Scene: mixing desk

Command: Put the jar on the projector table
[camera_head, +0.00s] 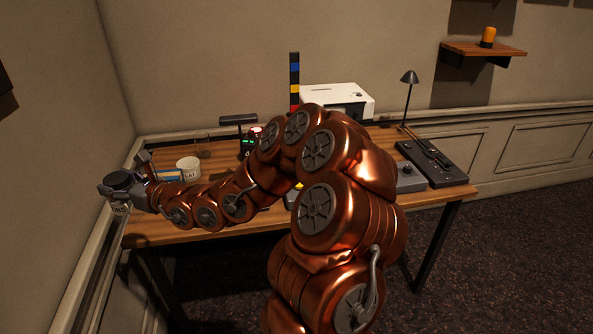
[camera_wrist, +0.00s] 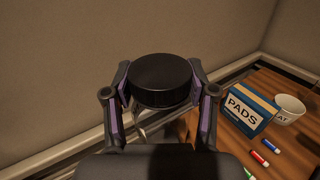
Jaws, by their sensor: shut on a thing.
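The jar (camera_head: 119,180) has a black lid and a pale label with dark letters. My gripper (camera_head: 120,191) is shut on it at the far left of the head view. In the wrist view the round black lid (camera_wrist: 160,76) sits between both fingers of my gripper (camera_wrist: 160,88), and the jar's body is mostly hidden. The jar appears held just beyond the left edge of the wooden desk (camera_head: 150,235). A white box-like device (camera_head: 338,97), perhaps the projector, stands at the back of this desk. I cannot tell whether this is the projector table.
A white cup (camera_head: 188,168), a PADS box (camera_wrist: 250,108) and several markers (camera_wrist: 258,158) are on the desk's left part. A dark lamp (camera_head: 408,92) and a control panel (camera_head: 432,162) are at the right. Walls stand close at left and behind.

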